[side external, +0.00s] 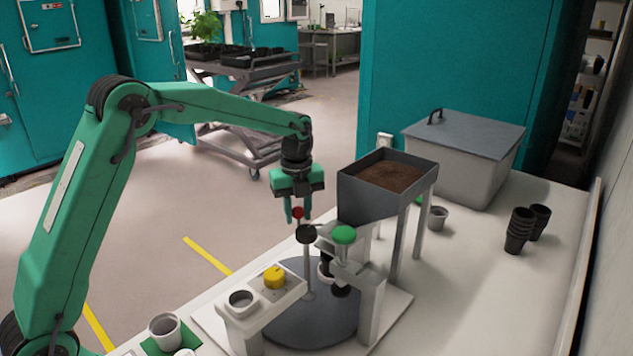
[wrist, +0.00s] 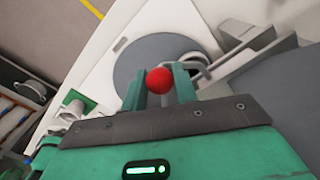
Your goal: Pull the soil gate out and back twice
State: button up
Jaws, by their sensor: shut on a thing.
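The soil gate shows as a red ball knob (side external: 298,212) at the left side of the soil hopper (side external: 366,206), a grey bin on legs filled with brown soil. My gripper (side external: 297,214) points down and is shut on the red knob. In the wrist view the knob (wrist: 159,80) sits between the two green fingertips (wrist: 160,82). A grey bent rod (wrist: 195,62) runs near the knob. How far the gate plate is out is hidden by the hopper and the fixtures in front.
Below the hopper is a grey round turntable (side external: 310,310). A green knob (side external: 344,235) and a dark disc (side external: 306,234) stand close to my gripper. A yellow knob (side external: 275,277) is in front. Black pots (side external: 518,232) and a lidded bin (side external: 462,160) stand at the right.

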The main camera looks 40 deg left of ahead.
jog(key=w, duration=0.2)
jog(key=shift+w+r, duration=0.1)
jog(key=shift+w, duration=0.25)
jog(key=shift+s, duration=0.2)
jog(key=s, duration=0.4)
jog(key=shift+s, duration=0.4)
dwell(0.5)
jog(key=shift+w, duration=0.2)
dwell(0.4)
jog(key=shift+w, duration=2.45)
jog(key=o, duration=0.7)
jog(key=shift+s, duration=0.1)
